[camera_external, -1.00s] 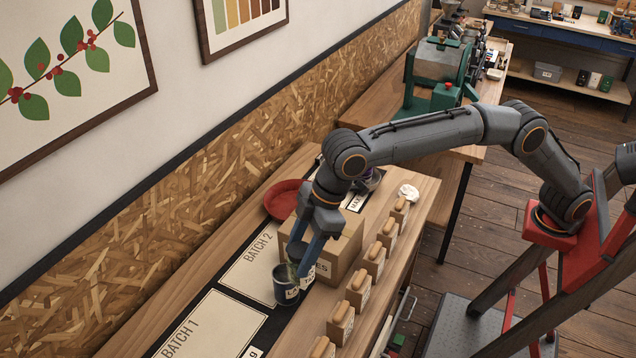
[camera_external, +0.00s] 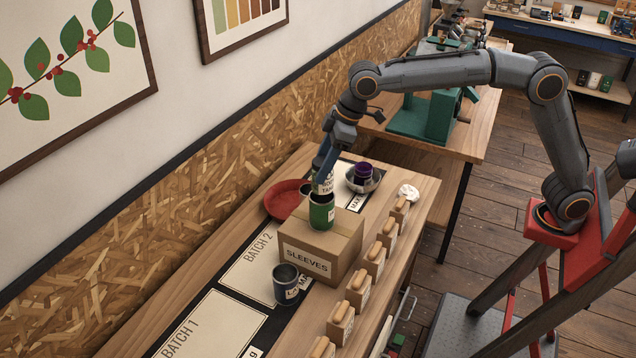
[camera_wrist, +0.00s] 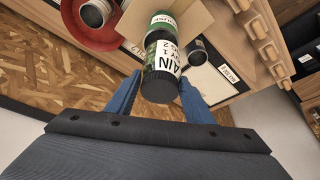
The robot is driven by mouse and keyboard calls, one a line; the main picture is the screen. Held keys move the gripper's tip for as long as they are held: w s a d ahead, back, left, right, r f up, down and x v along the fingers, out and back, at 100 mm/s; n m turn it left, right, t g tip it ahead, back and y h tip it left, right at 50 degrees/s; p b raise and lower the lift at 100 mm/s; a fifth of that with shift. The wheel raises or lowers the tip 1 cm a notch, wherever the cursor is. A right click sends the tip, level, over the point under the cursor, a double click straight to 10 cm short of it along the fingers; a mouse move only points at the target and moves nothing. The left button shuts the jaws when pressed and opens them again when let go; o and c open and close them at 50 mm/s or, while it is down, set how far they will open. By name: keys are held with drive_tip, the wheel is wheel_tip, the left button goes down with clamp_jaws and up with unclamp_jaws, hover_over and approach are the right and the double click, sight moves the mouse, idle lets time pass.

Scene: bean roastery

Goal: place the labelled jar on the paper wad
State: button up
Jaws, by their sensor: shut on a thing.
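My gripper (camera_external: 326,168) is shut on a jar (camera_external: 323,184) with a white label, held above the cardboard box. In the wrist view this jar (camera_wrist: 162,60) sits between the blue fingers, with a dark end toward the camera and a printed white label. Its lettering is only partly readable. A green tin (camera_external: 321,212) shows directly below it over the box top; whether the jar touches the tin I cannot tell. The white crumpled paper wad (camera_external: 409,191) lies at the table's far right end, right of my gripper and apart from it.
The box (camera_external: 308,264) marked SLEEVES stands mid-table. A dark cup (camera_external: 287,285) stands in front of it. A red dish (camera_external: 279,203) and a metal bowl (camera_external: 374,185) with a purple jar (camera_external: 363,172) are behind.

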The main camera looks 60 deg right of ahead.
drive_tip(key=s+d+m+h, duration=0.1)
drive_tip(key=s+d+m, duration=0.2)
drive_tip(key=d, duration=1.8)
drive_tip(key=s+d+f+m+t+h+p, duration=0.1)
drive_tip(key=s+d+m, duration=0.1)
drive_tip(key=s+d, duration=0.6)
drive_tip(key=s+d+f+m, duration=0.15)
drive_tip(key=s+d, duration=0.25)
drive_tip(key=d, duration=0.7)
drive_tip(key=shift+s+d+f+p, duration=0.15)
drive_tip(key=shift+f+p, duration=0.1)
drive_tip(key=shift+f, duration=3.3)
drive_tip(key=shift+s+f+p, duration=0.1)
drive_tip(key=shift+f+p, duration=0.1)
drive_tip(key=shift+f, duration=3.35)
drive_tip(key=shift+s+d+f+p, duration=0.15)
drive_tip(key=shift+f+p, duration=0.1)
drive_tip(key=shift+f, duration=3.3)
drive_tip(key=shift+f, duration=0.1)
drive_tip(key=o, duration=1.2)
